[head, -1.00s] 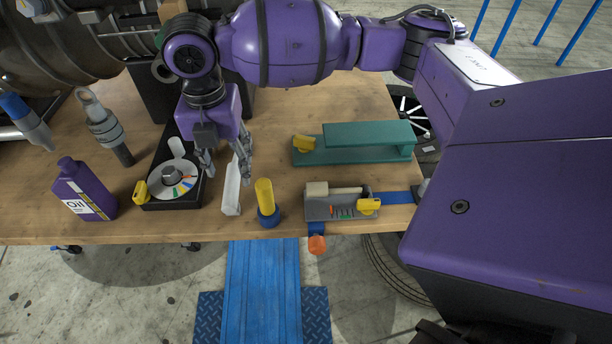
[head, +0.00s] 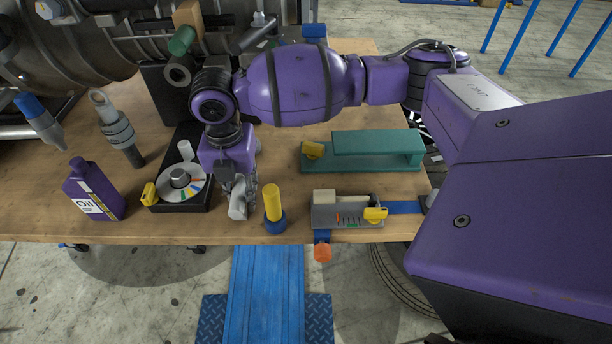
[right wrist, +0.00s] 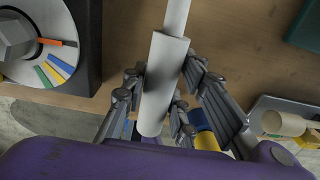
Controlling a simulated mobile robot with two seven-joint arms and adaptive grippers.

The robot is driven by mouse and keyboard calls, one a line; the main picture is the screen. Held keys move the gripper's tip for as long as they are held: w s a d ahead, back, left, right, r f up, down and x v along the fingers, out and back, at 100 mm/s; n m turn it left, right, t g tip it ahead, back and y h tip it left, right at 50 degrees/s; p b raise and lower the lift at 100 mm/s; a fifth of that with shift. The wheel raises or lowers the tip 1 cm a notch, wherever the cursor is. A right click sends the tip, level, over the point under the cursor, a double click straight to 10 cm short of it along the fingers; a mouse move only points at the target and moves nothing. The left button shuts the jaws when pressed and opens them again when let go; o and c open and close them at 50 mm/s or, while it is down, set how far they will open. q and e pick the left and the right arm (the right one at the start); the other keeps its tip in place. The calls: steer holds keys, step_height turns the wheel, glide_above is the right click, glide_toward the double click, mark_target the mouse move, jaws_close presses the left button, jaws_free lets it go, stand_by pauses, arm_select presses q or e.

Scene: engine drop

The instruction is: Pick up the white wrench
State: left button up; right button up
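The white wrench lies near the front edge of the wooden table; its near end (head: 237,208) shows below my right gripper in the head view. In the right wrist view its thick pale handle (right wrist: 163,82) runs between the fingers, with a thinner part reaching to the top edge. My right gripper (head: 238,188) points down over it, with fingers close in on both sides of the handle; it also shows in the right wrist view (right wrist: 162,92). It looks shut on the wrench. My left gripper is not in view.
A black box with a disc (head: 182,206) stands just left, with an oil bottle (head: 92,192) beyond. A yellow-and-blue cylinder (head: 273,210) stands close on the right. Further right are a grey tray (head: 347,220) and a green stand (head: 375,147).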

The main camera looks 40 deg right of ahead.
jaws_close()
steer(key=shift+r, duration=0.1)
steer(key=shift+w, duration=0.1)
